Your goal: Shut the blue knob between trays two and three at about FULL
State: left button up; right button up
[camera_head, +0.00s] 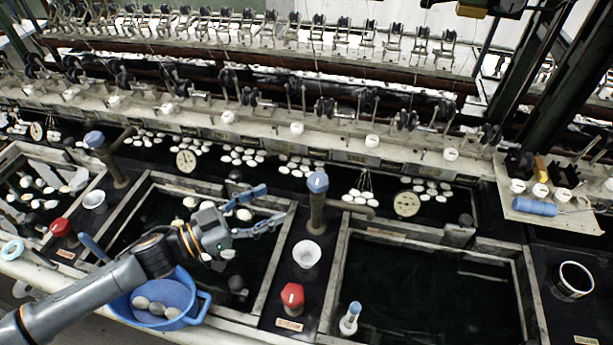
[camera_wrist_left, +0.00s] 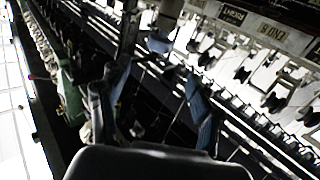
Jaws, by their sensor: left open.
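Three dark basin trays show in the head view: left (camera_head: 14,152), middle (camera_head: 150,178) and right (camera_head: 345,240). A blue knob (camera_head: 317,182) tops a brown post with a side spout, between the middle and right trays. My left gripper (camera_head: 272,206) is open and empty above the middle tray, its blue-grey fingers pointing right toward that post. It is apart from the knob, to its left and slightly lower in the picture. The wrist view shows the spread fingers (camera_wrist_left: 158,100) over a dark, tilted scene; I cannot identify the knob there. My right gripper is not in view.
Another blue knob (camera_head: 95,138) stands between the left and middle trays. Red knobs (camera_head: 292,296) (camera_head: 61,226) and a white cup (camera_head: 307,254) sit on the dividers. A blue basin (camera_head: 190,312) holding cocoons is under my left arm. Reeling machinery runs behind.

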aim_at(309, 185)
pick_arm(q)
jog(key=x, duration=0.2)
jog(key=p+x, duration=0.1)
jog(key=x, duration=0.2)
jog(key=shift+w+d+r+p, duration=0.15)
jog(key=shift+r+p, duration=0.1)
jog(key=shift+p, duration=0.05)
jog(key=p+x, duration=0.1)
jog(key=x, duration=0.5)
jog(key=shift+f, duration=0.15)
jog(key=shift+x, duration=0.8)
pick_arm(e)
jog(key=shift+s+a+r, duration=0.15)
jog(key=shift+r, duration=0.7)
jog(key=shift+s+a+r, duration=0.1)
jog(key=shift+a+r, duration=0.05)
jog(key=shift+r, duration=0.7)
pick_arm(q)
jog(key=shift+f, duration=0.1)
jog(key=shift+c, duration=0.3)
jog(key=shift+p, duration=0.3)
jog(key=c, duration=1.1)
